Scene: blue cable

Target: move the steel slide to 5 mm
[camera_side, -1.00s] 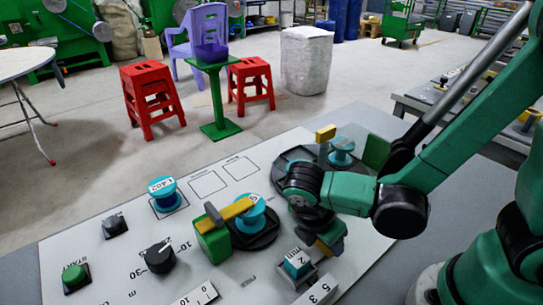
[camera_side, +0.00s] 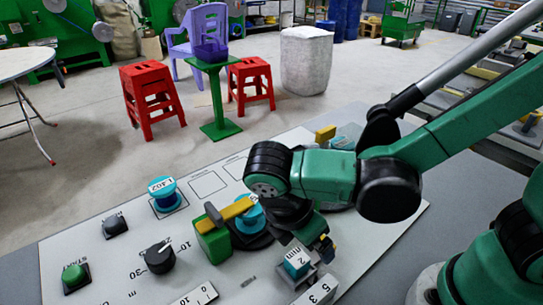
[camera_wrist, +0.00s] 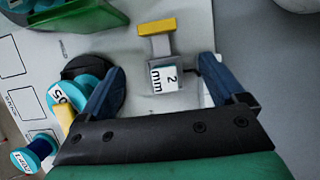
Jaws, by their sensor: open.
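A grey metal piece (camera_wrist: 158,46), which looks like the steel slide, lies on the pale panel with a yellow bar (camera_wrist: 157,27) at one end. In the side view my gripper (camera_side: 322,246) is just behind and right of the block. I cannot tell whether the fingers touch anything.
A green block with a yellow bar (camera_side: 212,240) stands left, against a teal spool (camera_side: 250,212) on a black disc. A black knob (camera_side: 160,257), green button (camera_side: 75,275) and labelled teal spool (camera_side: 163,189) are farther left.

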